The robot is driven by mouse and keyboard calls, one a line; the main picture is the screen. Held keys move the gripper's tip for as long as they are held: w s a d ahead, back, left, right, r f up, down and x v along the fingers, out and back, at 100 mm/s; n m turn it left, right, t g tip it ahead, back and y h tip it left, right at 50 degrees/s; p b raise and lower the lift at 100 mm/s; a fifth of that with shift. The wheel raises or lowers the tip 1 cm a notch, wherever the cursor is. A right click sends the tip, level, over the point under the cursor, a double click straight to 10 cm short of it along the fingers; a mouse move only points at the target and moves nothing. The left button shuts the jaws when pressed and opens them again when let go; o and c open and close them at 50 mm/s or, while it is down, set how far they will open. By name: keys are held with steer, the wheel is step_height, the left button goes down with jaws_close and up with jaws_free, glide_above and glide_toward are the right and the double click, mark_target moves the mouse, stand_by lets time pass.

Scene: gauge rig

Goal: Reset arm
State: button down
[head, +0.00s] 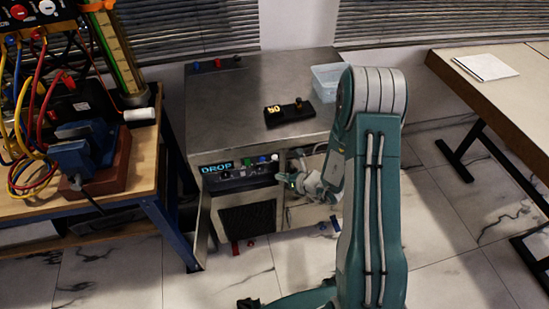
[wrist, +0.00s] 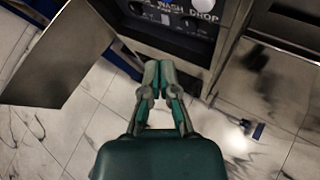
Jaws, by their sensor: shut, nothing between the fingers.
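My gripper (wrist: 158,72) is shut and empty in the wrist view, its green-grey fingertips together. It points toward the metal cabinet's front, below a dark panel (wrist: 178,18) lettered "WASH DROP". In the head view my gripper (head: 296,180) is small, in front of the cabinet's right front, and partly hidden by my teal arm (head: 372,200). The arm is bent, with its elbow high in front of the cabinet.
The metal cabinet (head: 225,98) has an open door (head: 201,228) at its left front. On top are a black device (head: 289,111) and a pale blue bin (head: 327,80). A workbench (head: 140,172) stands left, a table (head: 500,95) right. Small objects (head: 243,245) lie on the tiled floor.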

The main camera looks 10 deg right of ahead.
stand_by(0.7)
steer(key=s+a+r+n+g+y, duration=0.1)
steer(key=s+a+r+n+g, duration=0.3)
steer(key=r+n, duration=0.5)
steer(key=s+a+r+n+g+y, duration=0.2)
steer(key=s+a+r+n, duration=0.4)
steer(key=r, duration=0.5)
steer(key=s+d+r+n+t+h, duration=0.1)
steer(key=s+d+r+n+h, duration=0.4)
steer(key=s+r+n, duration=0.1)
steer(key=s+d+r+n+t+h, duration=0.1)
steer(key=s+d+r+n+h, duration=0.3)
steer(key=s+r+n, duration=0.3)
steer(key=s+n+h, duration=0.1)
steer(key=s+n, duration=0.1)
steer(key=n, duration=0.1)
steer(key=shift+s+d+h, duration=0.15)
steer(key=shift+d+h, duration=0.15)
steer(key=shift+d, duration=0.05)
steer(key=shift+r, duration=0.1)
